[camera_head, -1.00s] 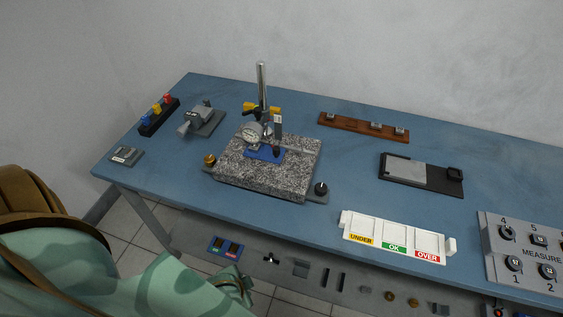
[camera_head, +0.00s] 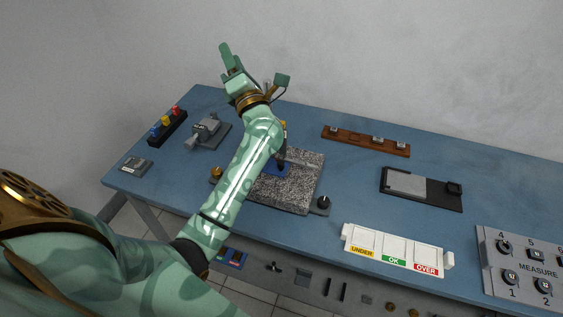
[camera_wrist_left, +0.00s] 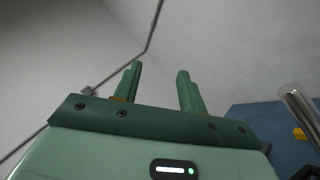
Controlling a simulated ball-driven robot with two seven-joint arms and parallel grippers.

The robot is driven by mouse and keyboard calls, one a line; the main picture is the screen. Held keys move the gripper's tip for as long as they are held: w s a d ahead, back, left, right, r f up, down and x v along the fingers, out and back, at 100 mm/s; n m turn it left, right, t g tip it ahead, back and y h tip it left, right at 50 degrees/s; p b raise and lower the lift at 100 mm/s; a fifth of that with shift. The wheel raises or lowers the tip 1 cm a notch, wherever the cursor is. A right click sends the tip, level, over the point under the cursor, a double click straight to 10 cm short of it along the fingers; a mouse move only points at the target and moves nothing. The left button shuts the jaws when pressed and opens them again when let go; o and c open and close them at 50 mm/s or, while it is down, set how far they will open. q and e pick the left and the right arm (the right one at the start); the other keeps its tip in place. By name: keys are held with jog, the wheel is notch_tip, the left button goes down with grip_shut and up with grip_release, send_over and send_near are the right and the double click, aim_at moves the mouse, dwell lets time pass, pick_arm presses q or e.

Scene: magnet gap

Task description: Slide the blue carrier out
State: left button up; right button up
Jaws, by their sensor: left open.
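The blue carrier (camera_head: 272,170) lies on the speckled granite block (camera_head: 292,194), partly hidden behind my left forearm. The dial gauge above it is hidden by the arm. My left gripper (camera_head: 254,68) is raised high above the bench's back part, with its fingers pointing up, open and empty, well away from the carrier. In the left wrist view its two green fingers (camera_wrist_left: 158,88) stand apart with only wall between them. My right gripper is not in view.
The metal post (camera_wrist_left: 300,112) stands close to the right of my left gripper in the wrist view. A brown rack (camera_head: 366,140), a dark plate (camera_head: 422,190) and a white sorting tray (camera_head: 394,247) lie to the right. Blue bench between them is clear.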

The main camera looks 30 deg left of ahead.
pick_arm(q)
jog(key=a+f+n+g, duration=0.4)
jog(key=n+g, duration=0.2)
jog(key=n, duration=0.1)
jog(key=n+g+h, duration=0.6)
jog(key=n+h, duration=0.3)
jog(key=h, duration=0.6)
send_over(282, 162)
jog(key=s+a, duration=0.2)
jog(key=a, duration=0.5)
jog(key=f, duration=1.1)
jog(key=shift+w+a+f, duration=0.1)
jog(key=shift+w+f, duration=0.15)
jog(key=shift+f, duration=0.15)
jog(key=w+d+n+h, duration=0.1)
jog(key=d+n+h, duration=0.1)
jog(key=d+h, duration=0.35)
jog(key=shift+y, duration=0.45)
jog(key=f+b, duration=0.2)
jog(key=f, duration=0.3)
jog(key=d+f+b, duration=0.1)
jog(key=f+b, duration=0.2)
jog(key=f, duration=0.2)
jog(key=f+b, duration=0.3)
jog(key=f, duration=0.2)
jog(key=shift+w+d+f, duration=0.2)
jog(key=shift+d+f, duration=0.05)
jog(key=shift+d, duration=0.05)
grip_shut()
